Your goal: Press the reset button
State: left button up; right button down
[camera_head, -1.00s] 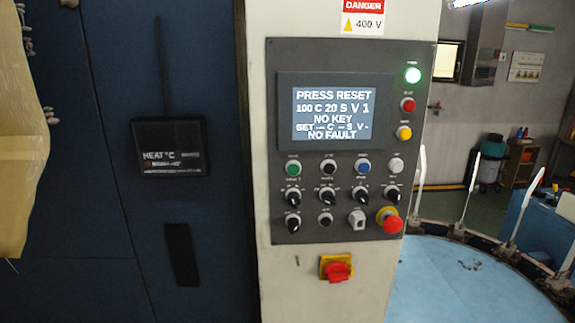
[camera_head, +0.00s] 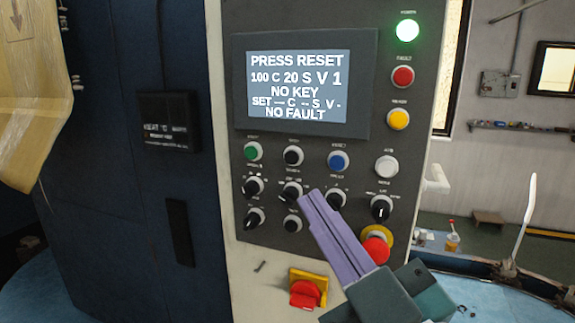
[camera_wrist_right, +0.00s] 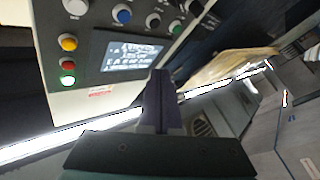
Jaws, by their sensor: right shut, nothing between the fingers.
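The control panel (camera_head: 352,215) stands upright on a pale column, and its screen (camera_head: 298,86) reads "PRESS RESET", "NO KEY" and "NO FAULT". The blue button (camera_head: 338,160), whose small label appears to read RESET, is in the row under the screen. It also shows at the top of the right wrist view (camera_wrist_right: 122,14). My right gripper (camera_head: 312,200) is shut and empty, with its purple fingers pointing up and left. In the head view its tips lie below and left of the blue button, over the selector knobs. Whether they touch the panel is unclear. My left gripper is out of view.
Green (camera_head: 253,151), black (camera_head: 293,155) and white (camera_head: 386,166) buttons flank the blue one. Several selector knobs sit below. A red emergency stop (camera_head: 376,248) and a red-yellow rotary switch (camera_head: 306,289) are near my right gripper. A yellowish sheet (camera_head: 30,90) hangs at left.

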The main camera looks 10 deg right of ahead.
aim_at(337, 163)
jog(key=shift+a, duration=0.1)
jog(key=w+d+b, duration=0.1)
jog(key=w, duration=0.1)
jog(key=w+d+b, duration=0.1)
jog(key=w+d, duration=0.1)
jog(key=w, duration=0.1)
jog(key=w+d+b, duration=0.1)
jog(key=w+d, duration=0.1)
jog(key=shift+w, duration=0.15)
dwell(0.3)
dwell(0.8)
dwell(0.9)
jog(key=shift+w+d+b, duration=0.25)
jog(key=shift+w+b, duration=0.05)
jog(key=shift+w, duration=0.05)
